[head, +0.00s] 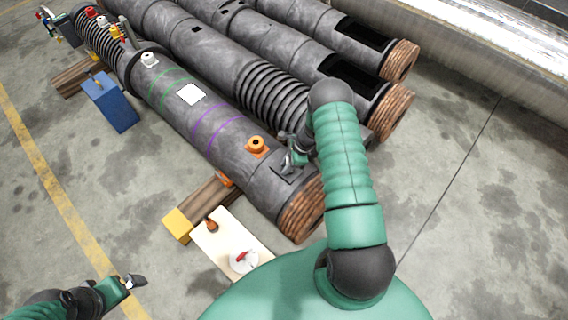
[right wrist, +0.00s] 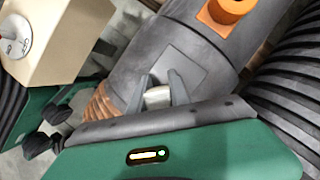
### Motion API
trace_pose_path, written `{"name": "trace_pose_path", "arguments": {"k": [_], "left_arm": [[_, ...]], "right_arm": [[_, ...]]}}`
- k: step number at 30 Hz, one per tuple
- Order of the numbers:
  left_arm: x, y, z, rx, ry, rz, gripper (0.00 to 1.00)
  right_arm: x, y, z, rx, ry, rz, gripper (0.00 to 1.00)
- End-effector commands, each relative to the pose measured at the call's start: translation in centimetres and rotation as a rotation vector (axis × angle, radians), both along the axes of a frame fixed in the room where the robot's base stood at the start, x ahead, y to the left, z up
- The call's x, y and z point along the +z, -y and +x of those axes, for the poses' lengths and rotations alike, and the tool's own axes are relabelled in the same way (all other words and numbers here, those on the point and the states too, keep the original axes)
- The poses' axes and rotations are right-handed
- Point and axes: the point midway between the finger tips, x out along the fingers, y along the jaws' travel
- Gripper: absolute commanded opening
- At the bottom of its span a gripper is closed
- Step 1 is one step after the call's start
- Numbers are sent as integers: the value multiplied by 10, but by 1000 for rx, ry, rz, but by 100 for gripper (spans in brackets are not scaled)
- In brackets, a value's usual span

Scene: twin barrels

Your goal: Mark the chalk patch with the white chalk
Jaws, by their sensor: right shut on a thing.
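My right gripper (head: 291,158) is over the near end of the front dark barrel (head: 222,125). In the right wrist view its two fingers (right wrist: 160,92) are shut on the white chalk (right wrist: 157,98), a short pale stub. Just beyond the fingertips a flat dark grey square (right wrist: 187,66) lies on the barrel; it looks like the chalk patch. I cannot tell whether the chalk touches it, and I see no clear mark on it. My left gripper (head: 130,283) is low at the left of the head view, away from the barrels; its jaw opening is unclear.
An orange fitting (head: 256,145) stands on the barrel close to my right gripper. A white square (head: 190,94) lies farther along. A cream box (head: 225,246) with a red-pointer dial is near the barrel's end. A blue box (head: 110,102) stands left. Open floor lies left.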

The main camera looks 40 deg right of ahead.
Motion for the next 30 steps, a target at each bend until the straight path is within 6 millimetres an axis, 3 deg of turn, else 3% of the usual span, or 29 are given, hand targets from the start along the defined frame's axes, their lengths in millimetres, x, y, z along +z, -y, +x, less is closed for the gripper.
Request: {"name": "trace_pose_path", "arguments": {"k": [11,30], "left_arm": [[5,0,0,0,0,0,100],[-3,0,0,0,0,0,100]], "right_arm": [[1,1,-11,0,-2,1,0],[-1,-1,9,1,0,0,0]]}}
